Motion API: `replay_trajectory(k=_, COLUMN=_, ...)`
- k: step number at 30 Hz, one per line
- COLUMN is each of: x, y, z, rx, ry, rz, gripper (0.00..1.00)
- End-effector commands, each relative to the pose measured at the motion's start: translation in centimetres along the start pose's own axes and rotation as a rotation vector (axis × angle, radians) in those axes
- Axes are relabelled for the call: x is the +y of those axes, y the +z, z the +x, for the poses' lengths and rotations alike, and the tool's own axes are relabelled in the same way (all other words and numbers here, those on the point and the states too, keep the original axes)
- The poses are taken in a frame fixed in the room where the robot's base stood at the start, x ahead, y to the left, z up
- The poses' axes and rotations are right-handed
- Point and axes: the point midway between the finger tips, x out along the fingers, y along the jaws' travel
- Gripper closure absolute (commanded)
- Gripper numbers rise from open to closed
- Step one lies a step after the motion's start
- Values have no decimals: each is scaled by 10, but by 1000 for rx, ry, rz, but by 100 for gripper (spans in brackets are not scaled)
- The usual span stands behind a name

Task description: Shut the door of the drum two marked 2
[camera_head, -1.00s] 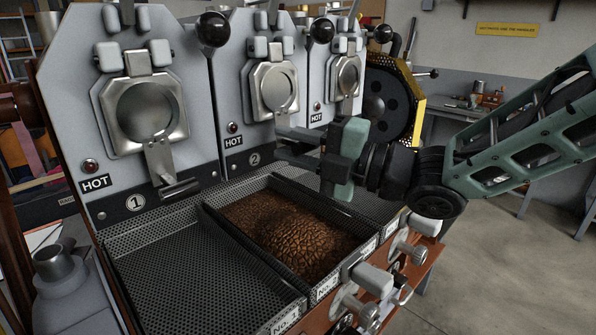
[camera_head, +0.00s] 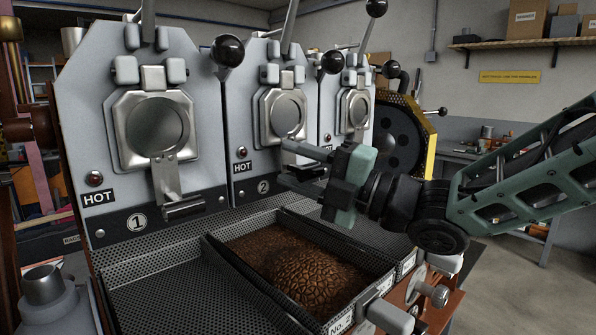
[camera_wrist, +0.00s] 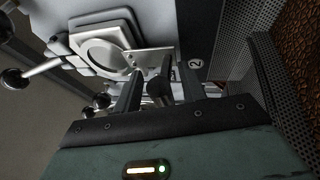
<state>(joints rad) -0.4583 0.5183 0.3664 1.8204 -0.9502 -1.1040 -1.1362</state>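Drum two (camera_head: 248,130) is the middle grey unit, with a "2" label low on its front. Its round metal door (camera_head: 286,114) sits in an octagonal frame and looks about flush with it. The door also shows in the wrist view (camera_wrist: 103,53), with a flat bracket (camera_wrist: 152,59) leading to a dark round handle (camera_wrist: 160,90). My gripper (camera_head: 302,163) is just below and in front of this door. In the wrist view my gripper (camera_wrist: 157,92) has its fingers apart on either side of the handle, with gaps visible. In the head view the gripper hides the handle.
Drum one (camera_head: 100,120) stands to the left, marked HOT, its handle hanging down. A third drum is to the right. Perforated trays lie below; the middle tray's wall (camera_head: 262,298) surrounds brown beans (camera_head: 305,270). Black-knobbed levers (camera_head: 228,51) stick out above.

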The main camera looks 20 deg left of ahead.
Motion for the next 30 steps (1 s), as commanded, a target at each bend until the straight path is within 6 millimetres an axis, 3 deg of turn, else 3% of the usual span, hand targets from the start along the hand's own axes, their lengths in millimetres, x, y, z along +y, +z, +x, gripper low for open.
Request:
replay_trajectory(k=14, x=-5, y=0, z=-9, rx=0, ry=-8, rz=3, gripper=60)
replay_trajectory(k=20, x=-6, y=1, z=-46, rx=-3, ry=-8, rz=2, gripper=60)
replay_trajectory(k=30, x=-5, y=0, z=-126, rx=-3, ry=-7, rz=1, gripper=60)
